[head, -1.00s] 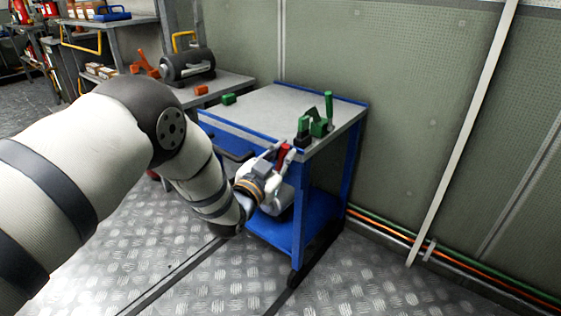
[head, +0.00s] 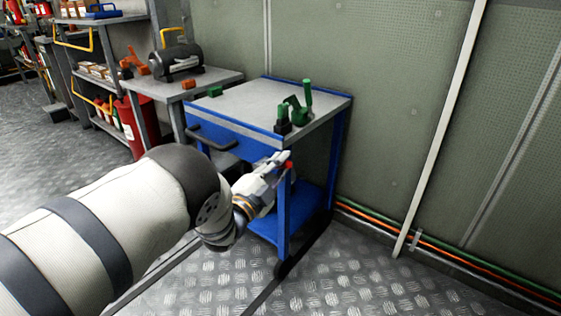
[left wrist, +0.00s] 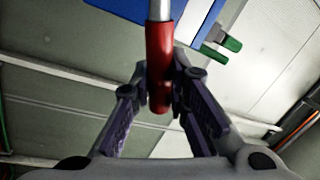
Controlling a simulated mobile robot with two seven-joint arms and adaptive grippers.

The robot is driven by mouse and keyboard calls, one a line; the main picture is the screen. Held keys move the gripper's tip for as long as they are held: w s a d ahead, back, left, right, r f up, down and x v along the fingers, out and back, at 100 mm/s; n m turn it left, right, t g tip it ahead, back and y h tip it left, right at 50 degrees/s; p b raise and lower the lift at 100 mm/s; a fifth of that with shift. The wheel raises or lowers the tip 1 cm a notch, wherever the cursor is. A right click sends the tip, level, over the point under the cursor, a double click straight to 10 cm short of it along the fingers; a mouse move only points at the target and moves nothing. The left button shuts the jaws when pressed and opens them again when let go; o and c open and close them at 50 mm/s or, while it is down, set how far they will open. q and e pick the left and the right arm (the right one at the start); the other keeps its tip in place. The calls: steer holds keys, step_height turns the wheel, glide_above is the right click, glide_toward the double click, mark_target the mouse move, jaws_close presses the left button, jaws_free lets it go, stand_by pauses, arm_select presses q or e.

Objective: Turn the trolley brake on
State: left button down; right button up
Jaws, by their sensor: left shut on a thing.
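The trolley (head: 250,97) is a blue frame with a grey top and a lower blue shelf, standing beside the wall. The red brake handle (head: 289,165) shows at its near corner, just below the top, mostly hidden by my left gripper (head: 283,161). In the left wrist view the handle is a red grip (left wrist: 159,48) on a bare metal rod. The fingers of my left gripper (left wrist: 162,85) close on the grip from both sides. My right gripper is out of view.
The wall with pipes (head: 450,255) is close on the right. Floor in front is open.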

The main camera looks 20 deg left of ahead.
arm_select(q)
steer(key=shift+d+f+m, duration=0.15)
steer(key=shift+f+m, duration=0.35)
steer(key=shift+m, duration=0.2)
steer(key=shift+s, duration=0.1)
steer(key=c, duration=1.5)
jaws_free()
steer(key=shift+c, duration=0.2)
steer(key=v, duration=1.2)
